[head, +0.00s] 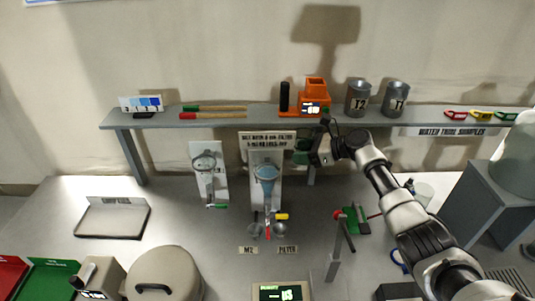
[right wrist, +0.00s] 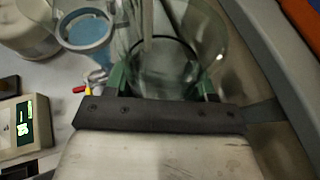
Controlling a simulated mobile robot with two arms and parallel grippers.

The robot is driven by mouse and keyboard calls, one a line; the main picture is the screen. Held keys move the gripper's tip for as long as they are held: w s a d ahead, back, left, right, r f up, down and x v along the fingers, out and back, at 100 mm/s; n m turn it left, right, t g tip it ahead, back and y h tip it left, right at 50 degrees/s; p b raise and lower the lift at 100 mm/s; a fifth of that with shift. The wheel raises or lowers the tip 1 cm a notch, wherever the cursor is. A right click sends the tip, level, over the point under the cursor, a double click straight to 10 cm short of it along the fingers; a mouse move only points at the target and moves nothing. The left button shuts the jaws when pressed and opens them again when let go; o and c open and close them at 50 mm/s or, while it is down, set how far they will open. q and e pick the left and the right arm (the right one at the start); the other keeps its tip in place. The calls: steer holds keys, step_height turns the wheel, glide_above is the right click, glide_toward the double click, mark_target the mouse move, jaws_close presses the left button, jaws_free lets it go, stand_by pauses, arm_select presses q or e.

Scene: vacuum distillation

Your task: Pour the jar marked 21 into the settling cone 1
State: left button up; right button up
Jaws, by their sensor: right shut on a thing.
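My right gripper (head: 308,150) is shut on a clear glass jar, just below the shelf and up and right of the blue-filled cone. In the right wrist view the jar (right wrist: 165,65) sits between the green fingers; it looks empty or nearly so, and I see no number on it. A glass cone with blue liquid (head: 267,172) hangs on the right white stand and also shows in the right wrist view (right wrist: 88,30). A second, clear cone (head: 204,162) hangs on the left stand. I cannot read which is cone 1. My left gripper is out of view.
Grey cans (head: 358,98) stand on the shelf (head: 215,118) beside an orange device (head: 314,92). A valve stand with a red top (head: 337,235) is right of the cones. A lit display (head: 281,292) is at the front. The bench's left middle is clear around a tray (head: 113,220).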

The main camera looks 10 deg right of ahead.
mark_target(296, 132)
step_height(296, 132, up, 6)
steer(key=p, duration=0.5)
steer(key=shift+f, duration=0.2)
steer(key=shift+r, duration=0.9)
steer(key=s+a+r, duration=0.2)
steer(key=s+a, duration=0.1)
steer(key=s, duration=1.2)
steer(key=shift+s, duration=0.4)
steer(key=shift+a, duration=0.1)
